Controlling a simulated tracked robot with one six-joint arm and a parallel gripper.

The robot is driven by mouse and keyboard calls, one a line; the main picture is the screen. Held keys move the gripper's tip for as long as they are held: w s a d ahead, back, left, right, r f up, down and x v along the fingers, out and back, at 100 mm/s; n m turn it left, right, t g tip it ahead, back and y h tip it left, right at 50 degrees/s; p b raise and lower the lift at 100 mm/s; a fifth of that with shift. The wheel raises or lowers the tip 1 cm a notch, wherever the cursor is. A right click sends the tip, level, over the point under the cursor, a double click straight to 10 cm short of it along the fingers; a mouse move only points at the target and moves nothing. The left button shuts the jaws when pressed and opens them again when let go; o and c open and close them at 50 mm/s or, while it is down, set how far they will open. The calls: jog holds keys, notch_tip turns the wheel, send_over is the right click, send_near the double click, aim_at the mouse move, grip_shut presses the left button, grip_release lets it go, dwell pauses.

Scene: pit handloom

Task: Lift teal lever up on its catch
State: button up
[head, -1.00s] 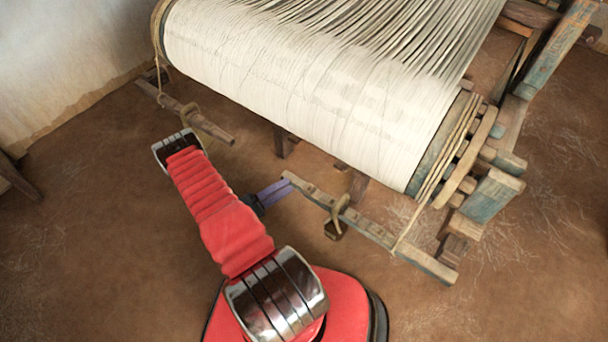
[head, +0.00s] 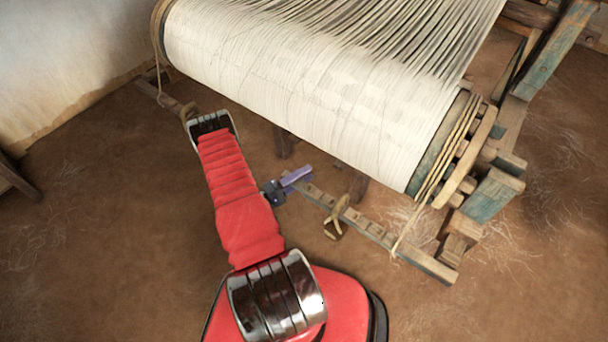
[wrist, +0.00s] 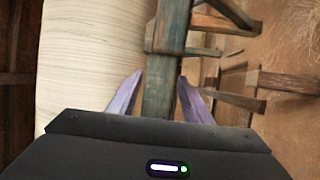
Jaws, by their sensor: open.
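My gripper (head: 297,178) has purple fingers and is at the left end of a notched wooden bar below the cloth roll in the head view. In the wrist view my gripper (wrist: 160,76) is open, with one finger on each side of a teal wooden bar (wrist: 165,55). I cannot tell whether the teal bar lies between the fingers or farther behind them. Worn teal paint shows on a block (head: 490,196) at the right of the loom in the head view. Which teal piece is the lever is not clear, and no catch can be made out for certain.
The wide cream roll (head: 310,95) fills the upper middle. The notched bar (head: 375,230) runs down to the right, with a rope loop (head: 337,215) on it. A teal post (head: 545,60) stands at upper right. The brown floor (head: 110,260) is clear at left.

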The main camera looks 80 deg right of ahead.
jog(key=shift+c, duration=0.7)
grip_shut()
